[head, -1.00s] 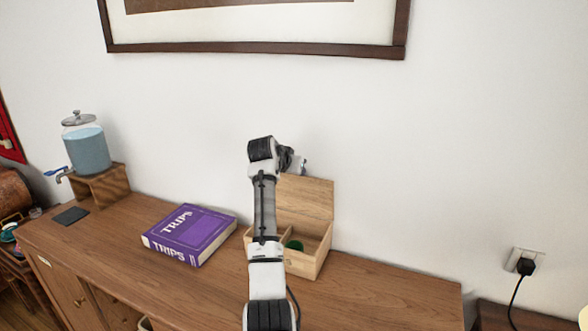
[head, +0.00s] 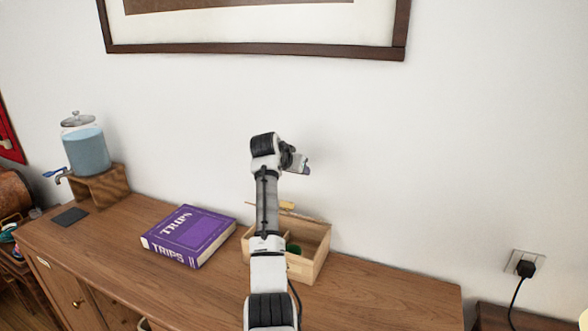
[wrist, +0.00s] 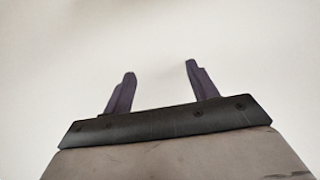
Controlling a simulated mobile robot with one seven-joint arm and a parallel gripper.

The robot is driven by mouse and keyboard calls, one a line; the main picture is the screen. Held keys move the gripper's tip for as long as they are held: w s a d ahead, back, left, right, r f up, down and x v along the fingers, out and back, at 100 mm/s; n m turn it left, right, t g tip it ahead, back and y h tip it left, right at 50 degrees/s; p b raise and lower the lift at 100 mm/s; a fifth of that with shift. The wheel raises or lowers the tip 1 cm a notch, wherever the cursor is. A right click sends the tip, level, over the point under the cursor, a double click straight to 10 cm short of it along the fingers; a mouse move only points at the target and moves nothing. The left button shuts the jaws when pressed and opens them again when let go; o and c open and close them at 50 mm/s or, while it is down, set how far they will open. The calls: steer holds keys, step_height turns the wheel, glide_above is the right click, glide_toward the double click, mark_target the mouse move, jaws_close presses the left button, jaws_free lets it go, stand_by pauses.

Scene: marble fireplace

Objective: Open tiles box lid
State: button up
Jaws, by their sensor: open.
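The wooden tiles box (head: 312,261) stands on the cabinet top, right of the purple book, with its inside open to view. A green item (head: 293,247) shows in it; my arm hides part of the box. Its lid (head: 299,214) shows only as a thin wooden strip at the box's back edge, tipped back toward the wall. My gripper (head: 303,165) is above and behind the box, apart from the lid. In the wrist view my gripper (wrist: 159,78) has its two fingers spread, with only pale wall between and beyond them.
The purple book (head: 190,236) lies left of the box. A glass drink dispenser (head: 86,150) on a wooden stand (head: 100,188) is farther left. The white wall is close behind. The cabinet top (head: 390,296) is clear on the right, with a plug (head: 525,268) beyond.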

steer(key=b+v, duration=0.5)
steer(key=v, duration=0.8)
steer(key=shift+s+r, duration=0.25)
steer(key=shift+s, duration=0.05)
